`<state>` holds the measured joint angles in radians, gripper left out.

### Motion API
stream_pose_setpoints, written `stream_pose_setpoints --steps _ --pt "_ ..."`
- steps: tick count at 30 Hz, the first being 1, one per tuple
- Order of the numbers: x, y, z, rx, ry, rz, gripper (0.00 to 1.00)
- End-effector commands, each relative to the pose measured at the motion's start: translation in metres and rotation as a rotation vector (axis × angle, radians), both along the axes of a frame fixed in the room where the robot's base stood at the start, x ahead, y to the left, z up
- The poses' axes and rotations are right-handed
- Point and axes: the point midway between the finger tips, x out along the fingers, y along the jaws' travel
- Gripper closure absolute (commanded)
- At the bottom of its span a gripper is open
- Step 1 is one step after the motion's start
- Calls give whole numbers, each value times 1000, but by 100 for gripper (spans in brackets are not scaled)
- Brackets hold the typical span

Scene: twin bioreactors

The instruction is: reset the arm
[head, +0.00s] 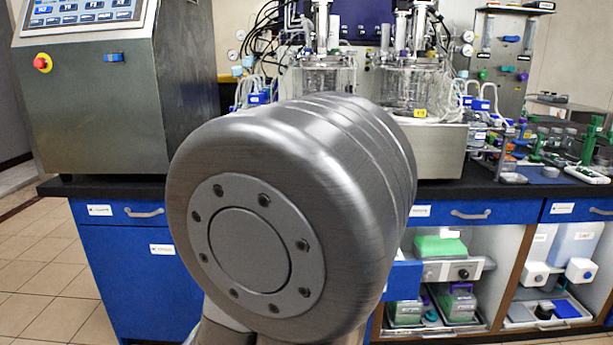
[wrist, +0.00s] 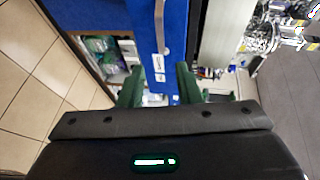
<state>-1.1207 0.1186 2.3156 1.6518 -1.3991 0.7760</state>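My arm fills the middle of the head view as a large grey metal joint, close to the camera. My gripper does not show in the head view. In the wrist view my gripper (wrist: 158,88) has its two dark green fingers apart, with nothing between them. Beyond the fingers is a blue drawer front (wrist: 172,80) with a handle (wrist: 162,32) and white labels. The wrist picture is turned sideways, with the floor on the left.
The dark bench top (head: 480,190) carries a steel control cabinet (head: 100,110), glass bioreactor vessels (head: 408,88) and small labware at right. Open shelves (head: 455,285) below hold boxes. My arm hides the bench's middle. Tiled floor (head: 35,260) is clear at left.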

Motion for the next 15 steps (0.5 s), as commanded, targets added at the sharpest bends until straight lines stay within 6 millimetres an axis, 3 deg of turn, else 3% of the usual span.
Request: stream_pose_setpoints --steps 6,15 --pt "-14 6 3 0 0 3 69" --pt "8 -5 -2 -1 0 -4 69"
